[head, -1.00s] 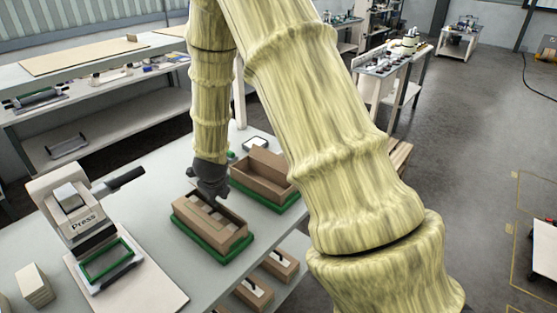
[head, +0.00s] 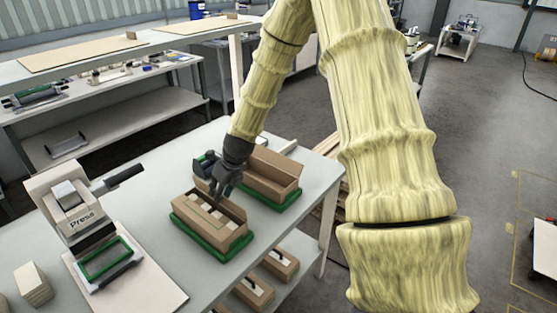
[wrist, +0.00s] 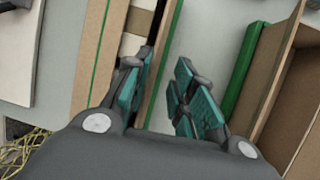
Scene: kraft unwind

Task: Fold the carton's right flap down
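The brown carton (head: 205,232) stands on a green tray (head: 218,252) on the bench, with pale packed items showing in its open top. My gripper (head: 217,195) is over the carton's far right side. In the wrist view my gripper (wrist: 163,98) is open, its teal-padded fingers apart. An upright brown carton panel (wrist: 165,65), seemingly the right flap, runs between the fingers. The left finger is on the carton's inner side, the right finger outside it. Whether either finger touches the panel I cannot tell.
A second open carton (head: 270,180) on a green tray stands behind and to the right, close to my gripper. A press (head: 78,215) with a green frame is at the left. More cartons (head: 280,265) lie on the lower shelf. Bare bench lies left of the carton.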

